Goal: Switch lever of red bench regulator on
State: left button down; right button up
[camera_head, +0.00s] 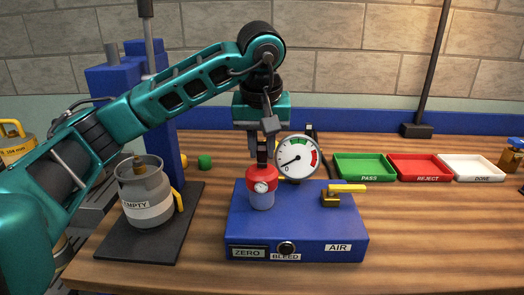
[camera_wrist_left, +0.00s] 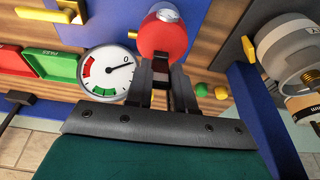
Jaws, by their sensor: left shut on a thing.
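The red bench regulator (camera_head: 262,180) has a red cap, a small gauge on its front and a clear bluish lower part. It stands on the blue bench box (camera_head: 295,222). A dark upright lever (camera_head: 262,152) rises behind the red cap. My left gripper (camera_head: 262,142) reaches down from above, shut on this lever. In the left wrist view, the fingers (camera_wrist_left: 161,85) close around the dark lever just beside the red cap (camera_wrist_left: 163,38). The fingers partly hide the lever, so I cannot tell its exact angle.
A large round dial (camera_head: 296,157) stands close right of the gripper. A yellow-handled valve (camera_head: 345,190) sits on the box's right, near the AIR label. A grey EMPTY cylinder (camera_head: 146,192) stands left. Green (camera_head: 362,168), red (camera_head: 420,168) and white (camera_head: 472,168) trays lie behind right. The front-right bench is clear.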

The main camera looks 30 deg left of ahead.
aim_at(262, 161)
pick_arm(q)
jog(key=t+b, duration=0.1)
jog(key=s+f+t+y+b, duration=0.1)
jog(key=b, duration=0.1)
jog(key=shift+d+t, duration=0.3)
jog(key=b, duration=0.1)
jog(key=t+y+b, duration=0.1)
jog(key=b, duration=0.1)
jog(key=f+t+y+b, duration=0.1)
jog(key=shift+s+d+b, duration=0.25)
jog(key=shift+s+b, duration=0.1)
jog(key=t+y+b, duration=0.1)
jog(key=b, duration=0.1)
jog(key=t+b, duration=0.2)
jog(key=b, duration=0.1)
jog(key=s+f+t+y+b, duration=0.1)
jog(key=b, duration=0.2)
jog(key=shift+d+t+y, duration=0.3)
jog(key=shift+t+b, duration=0.4)
jog(key=shift+b, duration=0.3)
pick_arm(e)
jog(key=w+a+f+y, duration=0.1)
jog(key=a+f, duration=0.2)
jog(key=f, duration=0.9)
jog(key=shift+w+a+f, duration=0.2)
jog(key=shift+w+f, duration=0.05)
jog(key=shift+w, duration=0.15)
jog(key=shift+a+r, duration=0.1)
jog(key=shift+a, duration=0.05)
